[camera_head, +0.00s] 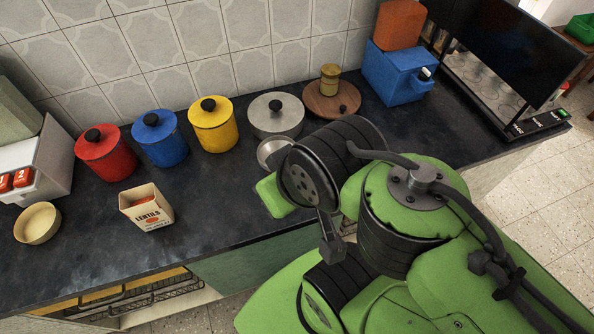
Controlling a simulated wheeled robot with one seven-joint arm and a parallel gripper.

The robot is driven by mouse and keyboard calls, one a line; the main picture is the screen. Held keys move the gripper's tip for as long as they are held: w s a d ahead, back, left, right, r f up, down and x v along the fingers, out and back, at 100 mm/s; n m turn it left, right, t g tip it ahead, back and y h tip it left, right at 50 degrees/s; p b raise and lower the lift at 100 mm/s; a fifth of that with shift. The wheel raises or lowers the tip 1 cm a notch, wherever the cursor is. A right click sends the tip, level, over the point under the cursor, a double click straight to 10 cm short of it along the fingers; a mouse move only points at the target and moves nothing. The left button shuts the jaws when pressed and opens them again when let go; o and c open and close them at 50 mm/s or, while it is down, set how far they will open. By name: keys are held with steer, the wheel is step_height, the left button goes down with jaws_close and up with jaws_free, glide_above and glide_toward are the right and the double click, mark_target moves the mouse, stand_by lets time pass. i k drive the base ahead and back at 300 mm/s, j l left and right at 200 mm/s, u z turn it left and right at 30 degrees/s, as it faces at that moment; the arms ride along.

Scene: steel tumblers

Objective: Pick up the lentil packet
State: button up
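My green and black arm fills the lower right of the head view. My gripper's fingers cannot be made out; the arm's own links seem to hide them. No part of my arm touches the packet, and a stretch of bare counter lies between them.
Red (107,155), blue (160,138) and yellow (213,124) canisters stand behind the packet. A wooden bowl (37,223) is to its left. A blue box (392,76) stands farther back.

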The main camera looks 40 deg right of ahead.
mark_target(145, 205)
steer(key=z, duration=0.55)
steer(key=u, duration=1.4)
